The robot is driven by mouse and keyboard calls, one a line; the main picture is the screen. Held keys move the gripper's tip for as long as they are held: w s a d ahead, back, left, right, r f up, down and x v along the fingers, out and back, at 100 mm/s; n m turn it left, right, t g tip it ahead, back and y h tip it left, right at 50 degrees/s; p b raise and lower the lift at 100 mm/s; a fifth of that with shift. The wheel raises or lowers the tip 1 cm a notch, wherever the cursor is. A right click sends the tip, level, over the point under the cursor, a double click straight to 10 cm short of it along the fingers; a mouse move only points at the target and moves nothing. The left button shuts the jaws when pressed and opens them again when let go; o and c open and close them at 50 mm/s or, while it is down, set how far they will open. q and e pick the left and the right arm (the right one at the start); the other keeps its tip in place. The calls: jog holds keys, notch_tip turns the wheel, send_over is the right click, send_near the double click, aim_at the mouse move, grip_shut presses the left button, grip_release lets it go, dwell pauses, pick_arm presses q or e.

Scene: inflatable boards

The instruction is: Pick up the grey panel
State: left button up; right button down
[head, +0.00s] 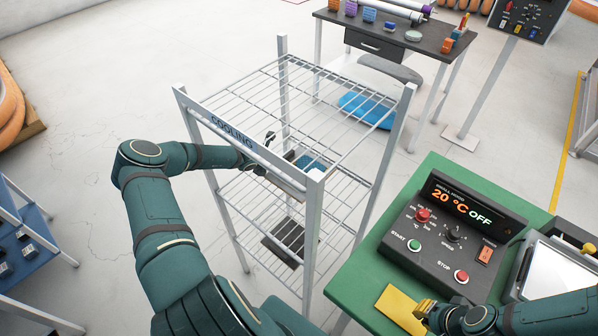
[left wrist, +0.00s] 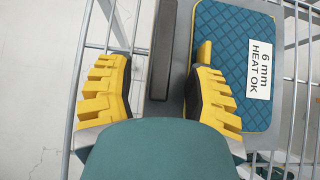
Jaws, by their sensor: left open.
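A grey flat piece, seemingly the grey panel (left wrist: 181,45), carries a dark strip and lies between the open fingers of my left gripper (left wrist: 158,95) in the left wrist view. Its lower part is hidden by the gripper. I cannot tell whether the fingers touch it. In the head view my left gripper (head: 265,153) reaches into the side of the cooling rack (head: 312,205), below the top shelf. The grey panel (head: 286,179) shows there partly behind rack bars. My right gripper (head: 427,312) is low at the right, by a yellow piece; its jaws are unclear.
Rack wires and posts surround my left gripper. A dark slab (head: 285,241) lies lower in the rack. A control box (head: 450,235) stands on the green table (head: 350,285).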

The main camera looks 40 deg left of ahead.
pick_arm(q)
grip_shut()
jog(key=shift+s, duration=0.1)
jog(key=shift+r, duration=0.15)
